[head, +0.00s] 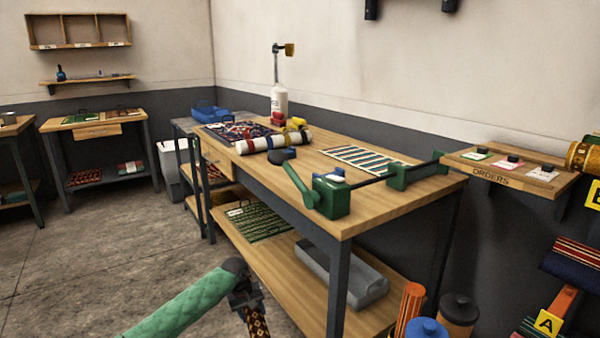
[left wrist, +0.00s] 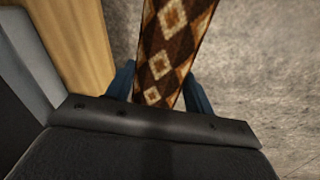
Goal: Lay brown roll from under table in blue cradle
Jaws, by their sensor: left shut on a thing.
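My left gripper (head: 247,300) is at the lower middle of the head view, in front of the worktable (head: 258,172). It is shut on the brown roll (head: 258,322), which has cream and orange diamonds. The roll hangs down out of the bottom of the picture, clear of the table. In the left wrist view the roll (left wrist: 172,50) stands between the two dark blue fingers (left wrist: 160,88). My right gripper is out of view.
A green-ended roller device (head: 331,196) stands on the table's near right corner. The lower shelf holds a green rug (head: 256,222) and a grey tray (head: 345,276). A blue tray (head: 208,113) is at the back. Floor at left is clear.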

